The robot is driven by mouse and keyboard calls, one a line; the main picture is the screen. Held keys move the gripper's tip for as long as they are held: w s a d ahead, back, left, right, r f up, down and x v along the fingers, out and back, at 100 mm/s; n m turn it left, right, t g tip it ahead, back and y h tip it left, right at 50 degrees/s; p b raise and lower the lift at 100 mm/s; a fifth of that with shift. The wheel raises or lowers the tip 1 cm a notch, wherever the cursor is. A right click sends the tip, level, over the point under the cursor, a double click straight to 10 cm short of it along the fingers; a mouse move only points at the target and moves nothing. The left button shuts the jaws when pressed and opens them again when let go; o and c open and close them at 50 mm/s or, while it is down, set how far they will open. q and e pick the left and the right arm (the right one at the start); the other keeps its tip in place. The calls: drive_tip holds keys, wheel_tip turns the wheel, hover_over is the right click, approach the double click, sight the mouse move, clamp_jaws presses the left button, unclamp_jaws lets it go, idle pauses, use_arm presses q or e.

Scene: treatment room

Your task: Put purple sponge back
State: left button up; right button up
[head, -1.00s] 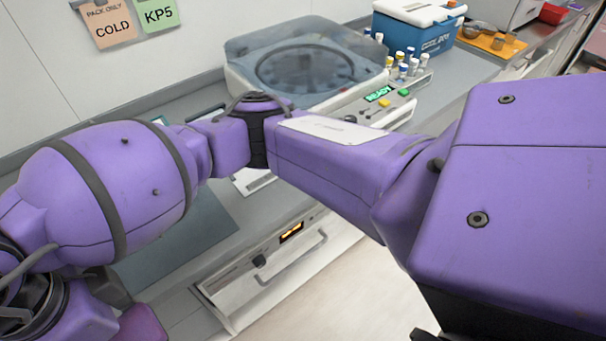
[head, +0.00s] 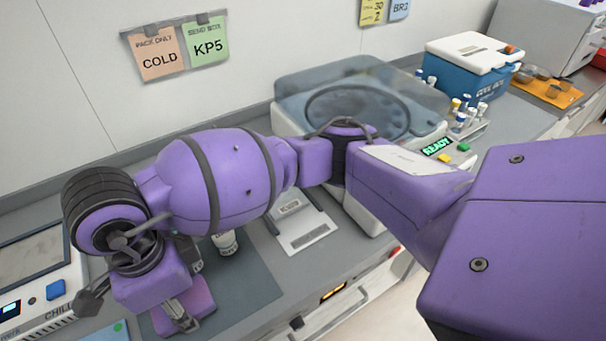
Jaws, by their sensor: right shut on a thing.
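The purple sponge (head: 201,298) is a flat, slightly pinkish-purple block low in the head view, left of the middle. My right gripper (head: 180,317) points down at it and is shut on it; the wrist hides part of the sponge. It is over the grey-blue mat (head: 246,290) on the counter; I cannot tell whether the sponge touches the mat. My left gripper is not in view.
A white cup or jar (head: 226,243) stands close to the right wrist. A device with a screen and blue button (head: 55,289) is at the left. A centrifuge-like machine (head: 345,95), vials (head: 463,115) and a blue cool box (head: 462,75) stand behind and right.

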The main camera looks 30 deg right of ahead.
sight(199, 294)
drive_tip(key=f, duration=0.1)
drive_tip(key=d+f, duration=0.1)
drive_tip(key=w+f, duration=0.1)
drive_tip(key=shift+w+d+f, duration=0.1)
drive_tip(key=shift+d+f, duration=0.1)
drive_tip(key=shift+d, duration=0.2)
drive_tip(key=shift+w+d+f, duration=0.35)
drive_tip(key=shift+d+f, duration=0.1)
drive_tip(key=shift+f, duration=0.15)
wheel_tip(199, 294, down, 3)
drive_tip(key=shift+w+d+f, duration=0.15)
drive_tip(key=shift+f, duration=0.05)
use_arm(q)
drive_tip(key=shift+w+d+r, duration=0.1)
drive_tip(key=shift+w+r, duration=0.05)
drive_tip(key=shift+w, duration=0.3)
use_arm(e)
drive_tip(key=shift+f, duration=0.15)
drive_tip(key=o, duration=1)
drive_tip(key=shift+w, duration=0.1)
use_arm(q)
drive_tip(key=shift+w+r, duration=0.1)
